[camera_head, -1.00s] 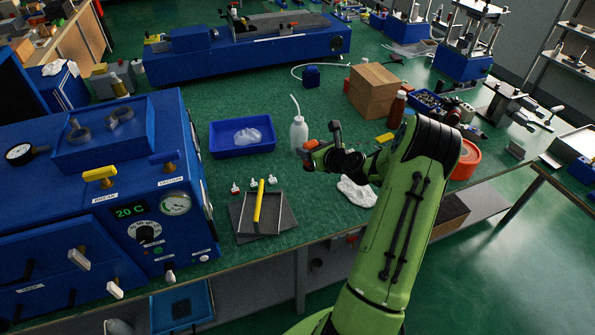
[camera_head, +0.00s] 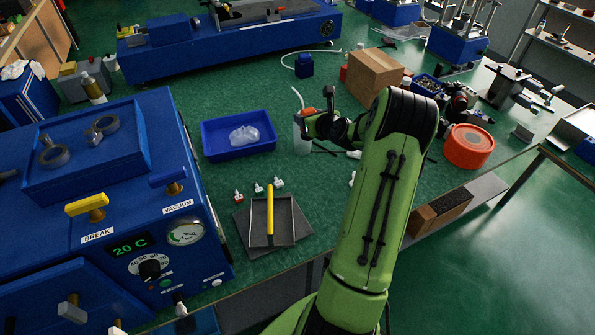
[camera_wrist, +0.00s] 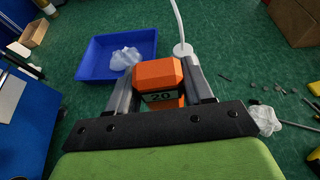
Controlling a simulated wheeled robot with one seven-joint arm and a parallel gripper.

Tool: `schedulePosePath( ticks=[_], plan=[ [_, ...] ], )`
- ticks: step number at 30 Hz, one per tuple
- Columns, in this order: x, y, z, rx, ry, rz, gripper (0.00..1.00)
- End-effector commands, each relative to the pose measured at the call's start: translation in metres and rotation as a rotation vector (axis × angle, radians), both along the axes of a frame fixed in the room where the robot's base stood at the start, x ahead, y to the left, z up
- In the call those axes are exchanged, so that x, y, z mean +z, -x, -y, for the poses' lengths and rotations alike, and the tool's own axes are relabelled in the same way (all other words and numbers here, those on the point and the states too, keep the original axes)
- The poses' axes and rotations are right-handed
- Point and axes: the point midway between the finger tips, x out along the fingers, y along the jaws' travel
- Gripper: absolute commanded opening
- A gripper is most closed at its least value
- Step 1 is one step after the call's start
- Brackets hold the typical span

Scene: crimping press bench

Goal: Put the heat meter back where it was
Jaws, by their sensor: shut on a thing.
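My gripper (camera_wrist: 161,92) is shut on the heat meter (camera_wrist: 158,76), an orange block with a dark display reading 20. In the wrist view the meter sits between the two grey fingers, above the green bench. In the head view my gripper (camera_head: 304,114) is over the bench, just right of the blue tray, in front of the white wash bottle. The meter is mostly hidden there behind my wrist.
A blue tray (camera_head: 209,149) with a clear crumpled bag (camera_head: 244,135) lies left of my gripper. The wash bottle (camera_head: 301,140) is close by; its spout shows in the wrist view (camera_wrist: 177,18). A dark plate (camera_head: 246,228) with a yellow-handled tool (camera_head: 270,212) lies in front. A cardboard box (camera_head: 374,75) stands behind right.

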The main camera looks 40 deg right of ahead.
Motion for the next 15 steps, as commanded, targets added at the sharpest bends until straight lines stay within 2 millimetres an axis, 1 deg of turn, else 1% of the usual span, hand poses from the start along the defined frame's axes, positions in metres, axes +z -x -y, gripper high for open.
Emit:
schedulePosePath(
  ticks=[1, 10, 15],
  plan=[
    [-0.011, 0.000, 0.001, -0.001, 0.001, 0.001, 0.18],
    [-0.051, 0.000, 0.000, 0.000, 0.000, 0.001, 0.18],
    [-0.067, 0.000, 0.000, 0.000, 0.000, 0.001, 0.18]
  ],
)
